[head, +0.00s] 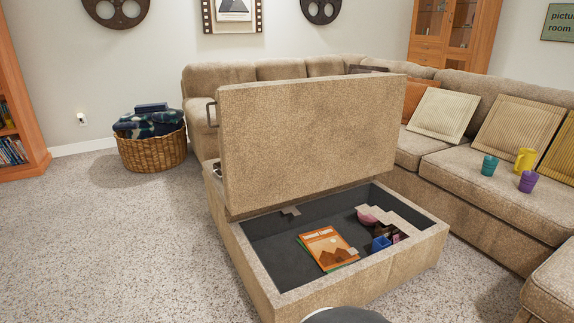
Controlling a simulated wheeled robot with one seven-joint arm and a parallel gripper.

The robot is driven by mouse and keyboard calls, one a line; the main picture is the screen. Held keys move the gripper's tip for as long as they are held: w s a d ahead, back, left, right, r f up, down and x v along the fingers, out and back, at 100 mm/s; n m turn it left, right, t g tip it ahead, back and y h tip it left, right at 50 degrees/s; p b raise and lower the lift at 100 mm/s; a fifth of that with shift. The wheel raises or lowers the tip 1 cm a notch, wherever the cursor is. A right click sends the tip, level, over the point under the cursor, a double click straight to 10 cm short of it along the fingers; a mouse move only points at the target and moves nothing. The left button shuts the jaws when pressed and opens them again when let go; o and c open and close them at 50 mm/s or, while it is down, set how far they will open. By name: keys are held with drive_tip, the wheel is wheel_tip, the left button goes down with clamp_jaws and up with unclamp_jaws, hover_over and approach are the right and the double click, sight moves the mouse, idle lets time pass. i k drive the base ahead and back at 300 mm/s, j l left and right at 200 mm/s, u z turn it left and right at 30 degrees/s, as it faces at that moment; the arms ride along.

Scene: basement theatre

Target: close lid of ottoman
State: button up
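The ottoman (262,290) is a tan fabric storage box on the carpet, in the middle of the head view. Its lid (310,140) stands raised, nearly upright, along the far part of the box. The open compartment has a dark lining and holds an orange book (327,247), a blue item (381,243), a pink item (368,214) and some small brown pieces. My gripper is not in view.
A sectional sofa (440,160) wraps behind and right of the ottoman, with cushions and several cups. A wicker basket (152,152) with a plaid blanket stands at the back left. Wooden shelves (20,120) stand at the left edge. Carpet left of the ottoman is clear.

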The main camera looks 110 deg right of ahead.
sight(280, 141)
drive_tip(key=z, duration=3.45)
drive_tip(key=i+j+z, duration=0.1)
drive_tip(key=z, duration=0.25)
drive_tip(key=i+j+z, duration=0.15)
drive_tip(key=z, duration=0.2)
drive_tip(key=i+j+z, duration=0.1)
drive_tip(key=j, duration=0.25)
drive_tip(key=i+j+z, duration=0.1)
drive_tip(key=i+j, duration=0.2)
drive_tip(key=i+j+z, duration=0.1)
drive_tip(key=j, duration=0.35)
drive_tip(key=i+j+z, duration=0.1)
drive_tip(key=i+j, duration=0.15)
drive_tip(key=j, duration=0.15)
drive_tip(key=i+j+z, duration=0.15)
drive_tip(key=j, duration=0.25)
